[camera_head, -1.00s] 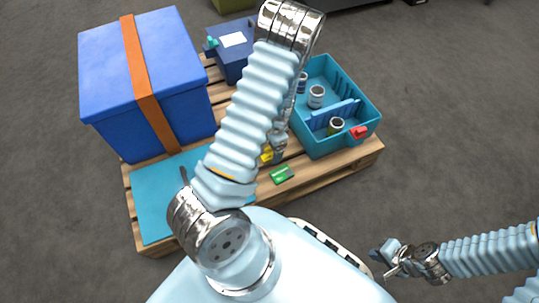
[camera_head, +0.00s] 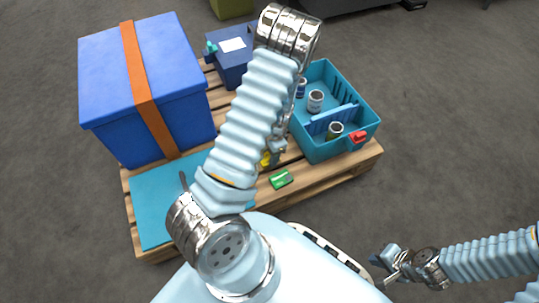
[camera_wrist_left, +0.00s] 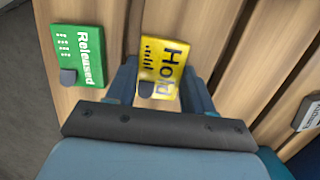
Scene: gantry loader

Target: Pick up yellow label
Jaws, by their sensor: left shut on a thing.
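The yellow label (camera_wrist_left: 165,58), printed "Hold", lies between the fingers of my left gripper (camera_wrist_left: 158,92) in the left wrist view. The gripper is shut on it, just over the wooden pallet. In the head view only a bit of the yellow label (camera_head: 266,159) shows beside my left arm, and the left gripper (camera_head: 274,155) is partly hidden by that arm.
The pallet (camera_head: 330,168) also carries a blue box with an orange strap (camera_head: 100,80), a teal mat (camera_head: 150,205), a dark blue box (camera_head: 232,68) and a teal bin (camera_head: 325,150) with several cans. A white label (camera_wrist_left: 310,115) lies at the wrist view's right edge.

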